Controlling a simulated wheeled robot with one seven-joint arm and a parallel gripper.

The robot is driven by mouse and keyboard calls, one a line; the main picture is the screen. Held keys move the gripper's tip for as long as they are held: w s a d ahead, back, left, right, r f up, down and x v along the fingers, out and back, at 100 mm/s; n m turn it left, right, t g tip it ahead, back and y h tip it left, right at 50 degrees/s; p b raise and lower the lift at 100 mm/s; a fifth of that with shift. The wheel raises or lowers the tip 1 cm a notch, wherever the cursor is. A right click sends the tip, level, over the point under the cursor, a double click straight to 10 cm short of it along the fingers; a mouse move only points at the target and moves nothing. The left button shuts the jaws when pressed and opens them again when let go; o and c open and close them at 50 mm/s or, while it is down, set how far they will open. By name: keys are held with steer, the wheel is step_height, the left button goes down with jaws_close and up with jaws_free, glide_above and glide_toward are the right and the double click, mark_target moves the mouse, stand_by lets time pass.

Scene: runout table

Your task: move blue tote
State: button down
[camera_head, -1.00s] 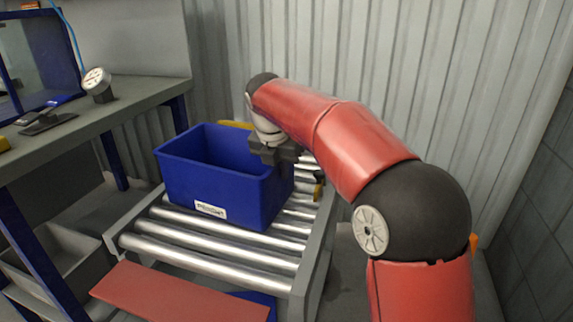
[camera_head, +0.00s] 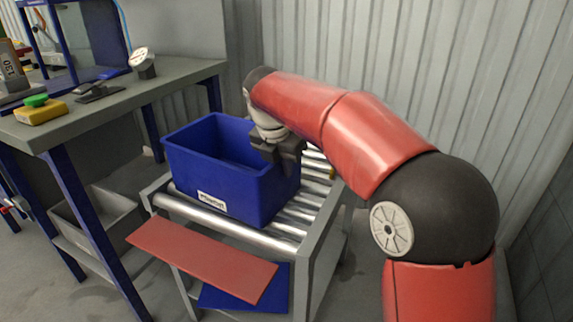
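The blue tote (camera_head: 225,192) stands upright on the roller table (camera_head: 322,228), close to its front end. It has a white label on its near face, and the part of its inside that shows looks empty. My gripper (camera_head: 284,158) is at the tote's rim, near the right corner of the far side. Its dark body overlaps the rim in this view. The fingertips are mostly hidden by the gripper body and the tote, so I cannot see whether they are closed on the wall.
A red board (camera_head: 200,259) lies in front of the roller table, with a blue panel (camera_head: 245,290) below it. A grey workbench (camera_head: 130,97) with small items stands at left, a grey bin (camera_head: 105,215) under it. A corrugated wall (camera_head: 400,60) closes the back.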

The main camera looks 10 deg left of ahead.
stand_by(0.3)
steer(key=c, duration=1.5)
jaws_free()
steer(key=shift+c, duration=0.2)
steer(key=shift+s+r, duration=0.1)
steer(key=v, duration=0.7)
steer(key=shift+a, duration=0.1)
steer(key=shift+s+r, duration=0.1)
steer(key=shift+r, duration=0.2)
